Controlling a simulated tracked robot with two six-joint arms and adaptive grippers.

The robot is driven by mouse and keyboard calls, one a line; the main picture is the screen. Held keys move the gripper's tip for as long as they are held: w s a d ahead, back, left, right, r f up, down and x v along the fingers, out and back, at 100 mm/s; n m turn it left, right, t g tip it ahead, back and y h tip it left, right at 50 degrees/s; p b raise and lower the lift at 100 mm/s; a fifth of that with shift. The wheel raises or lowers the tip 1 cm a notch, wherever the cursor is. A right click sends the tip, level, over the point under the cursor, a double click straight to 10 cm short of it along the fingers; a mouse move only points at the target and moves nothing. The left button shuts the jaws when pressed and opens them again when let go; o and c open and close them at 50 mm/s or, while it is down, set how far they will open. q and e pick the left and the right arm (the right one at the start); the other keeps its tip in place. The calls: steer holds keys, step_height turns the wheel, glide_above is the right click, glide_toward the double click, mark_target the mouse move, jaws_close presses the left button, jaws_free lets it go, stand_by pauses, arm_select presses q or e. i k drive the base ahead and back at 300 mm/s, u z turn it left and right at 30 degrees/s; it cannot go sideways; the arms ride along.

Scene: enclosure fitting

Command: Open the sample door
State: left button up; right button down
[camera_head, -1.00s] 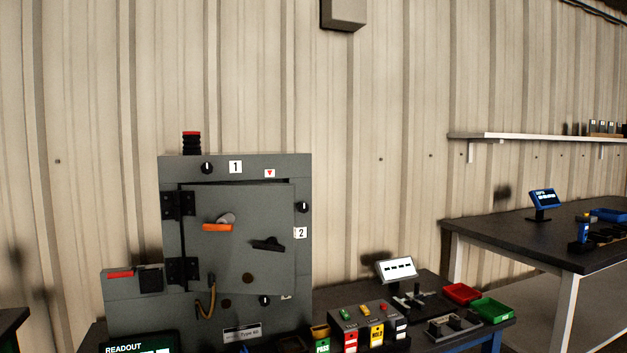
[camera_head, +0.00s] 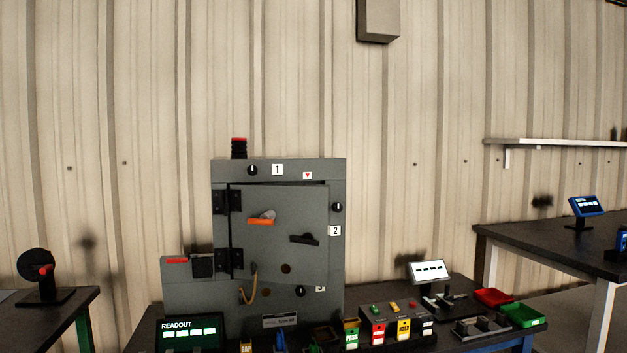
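The sample door (camera_head: 283,258) is a grey panel on the front of a grey enclosure (camera_head: 220,170). Hinges (camera_head: 228,201) are on its left side. It looks slightly ajar, with a dark gap along its top and left edges. An orange-tipped lever (camera_head: 262,220) is on its upper left, and a black handle (camera_head: 304,239) is on its right half. Neither of my grippers is in view.
A dark bench carries the enclosure, a readout screen (camera_head: 191,332), coloured boxes (camera_head: 397,326), a white display (camera_head: 429,271), and red (camera_head: 492,297) and green (camera_head: 523,315) trays. Tables stand at the left (camera_head: 75,309) and right (camera_head: 540,240).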

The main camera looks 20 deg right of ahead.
mark_target(297, 210)
steer(key=i, duration=0.9)
steer(key=z, duration=0.05)
